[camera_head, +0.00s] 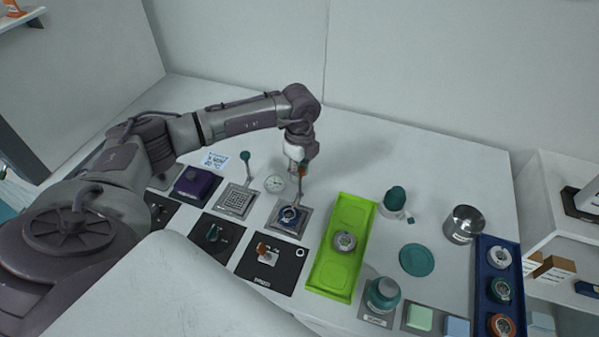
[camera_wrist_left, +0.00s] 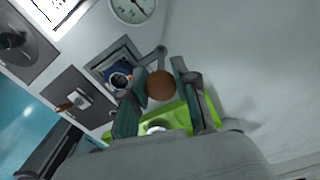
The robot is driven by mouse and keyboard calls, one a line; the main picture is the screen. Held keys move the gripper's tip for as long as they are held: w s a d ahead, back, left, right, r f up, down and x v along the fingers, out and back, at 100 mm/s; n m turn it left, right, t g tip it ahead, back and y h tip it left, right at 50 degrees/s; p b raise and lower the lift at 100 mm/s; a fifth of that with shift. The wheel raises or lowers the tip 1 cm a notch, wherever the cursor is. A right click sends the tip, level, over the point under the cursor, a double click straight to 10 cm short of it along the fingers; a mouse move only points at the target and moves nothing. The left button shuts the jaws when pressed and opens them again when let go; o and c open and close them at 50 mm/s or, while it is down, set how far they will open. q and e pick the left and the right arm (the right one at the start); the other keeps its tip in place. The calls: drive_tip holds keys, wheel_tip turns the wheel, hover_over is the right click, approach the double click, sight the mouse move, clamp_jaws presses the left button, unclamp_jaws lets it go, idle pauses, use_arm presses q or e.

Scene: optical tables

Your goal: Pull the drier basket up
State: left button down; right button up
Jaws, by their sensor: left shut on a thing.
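The drier basket (camera_head: 288,216) is a dark round opening with a blue ring in a square grey plate on the table. It also shows in the left wrist view (camera_wrist_left: 119,78). A thin rod rises beside it and ends in a brown ball knob (camera_wrist_left: 161,86). My left gripper (camera_head: 300,166) is above the back of the drier, pointing down, and is shut on the brown knob. In the left wrist view its two dark fingers (camera_wrist_left: 158,95) stand on either side of the knob. The basket's inside is too small to make out. My right gripper is not in view.
A similar plate with a grid and a green-knobbed lever (camera_head: 245,156) stands to the left. A round dial (camera_head: 274,183) is close behind. A green tray (camera_head: 325,280) lies just right. Black panels with a green knob (camera_head: 213,233) and an orange switch (camera_head: 263,249) are in front.

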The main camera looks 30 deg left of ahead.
use_arm(q)
drive_tip(key=c, duration=0.9)
unclamp_jaws()
drive_tip(key=shift+w+r, duration=0.1)
drive_tip(key=shift+r, duration=0.2)
drive_tip(key=shift+o, duration=0.2)
drive_tip(key=shift+f, duration=0.1)
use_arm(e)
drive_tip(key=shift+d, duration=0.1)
use_arm(q)
wheel_tip(320, 180, up, 12)
